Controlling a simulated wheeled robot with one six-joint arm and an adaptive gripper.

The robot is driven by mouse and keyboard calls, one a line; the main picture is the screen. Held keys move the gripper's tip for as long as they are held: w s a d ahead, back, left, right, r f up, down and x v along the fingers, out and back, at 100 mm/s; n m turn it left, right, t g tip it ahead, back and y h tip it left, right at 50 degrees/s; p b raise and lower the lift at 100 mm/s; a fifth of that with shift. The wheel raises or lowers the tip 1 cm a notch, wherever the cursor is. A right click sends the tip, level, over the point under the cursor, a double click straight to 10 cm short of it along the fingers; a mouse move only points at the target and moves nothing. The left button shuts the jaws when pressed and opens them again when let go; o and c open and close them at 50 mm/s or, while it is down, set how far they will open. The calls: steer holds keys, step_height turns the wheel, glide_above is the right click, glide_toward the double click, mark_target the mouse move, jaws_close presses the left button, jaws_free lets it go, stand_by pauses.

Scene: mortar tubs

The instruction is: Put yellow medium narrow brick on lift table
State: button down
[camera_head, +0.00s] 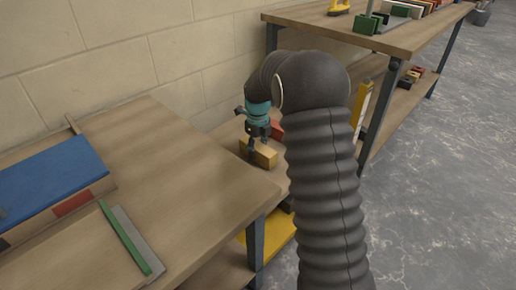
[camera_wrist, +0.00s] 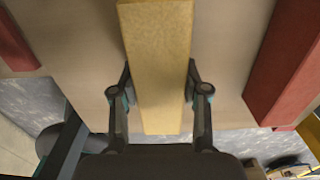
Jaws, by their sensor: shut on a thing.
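The yellow brick (camera_head: 265,156) is a long block at the wooden surface between the two benches in the head view. My gripper (camera_head: 253,149) points down over it and is shut on it. In the wrist view the yellow brick (camera_wrist: 158,60) lies lengthwise between the two fingers of my gripper (camera_wrist: 159,78), one on each long side. I cannot tell whether the brick touches the wood below. A yellow structure (camera_head: 273,238) shows low behind the near bench; I cannot tell whether it is the lift table. My arm hides part of this area.
Red bricks lie left (camera_wrist: 12,45) and right (camera_wrist: 287,65) of the held brick in the wrist view. The near bench (camera_head: 190,185) has a clear middle, with a blue board (camera_head: 50,185) at left. A far bench (camera_head: 400,38) holds several small items.

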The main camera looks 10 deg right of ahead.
steer(key=shift+f, duration=0.15)
steer(key=shift+c, duration=2.4)
jaws_free()
step_height(320, 180, up, 11)
steer(key=shift+r, duration=0.1)
steer(key=s+r+n+t, duration=0.1)
steer(key=s+r+n, duration=0.4)
steer(key=s+n, duration=0.3)
steer(key=s+r+n+t, duration=0.2)
steer(key=s+r+n, duration=0.4)
steer(key=s, duration=0.4)
steer(key=s+f+n+t, duration=0.1)
steer(key=s+f+n, duration=0.1)
steer(key=s+n, duration=0.5)
steer(key=s+f+n+t, duration=0.1)
steer(key=s+f+n, duration=0.1)
steer(key=s+n, duration=0.6)
steer(key=s, duration=0.3)
steer(key=shift+s+t, duration=0.2)
steer(key=shift+t, duration=0.1)
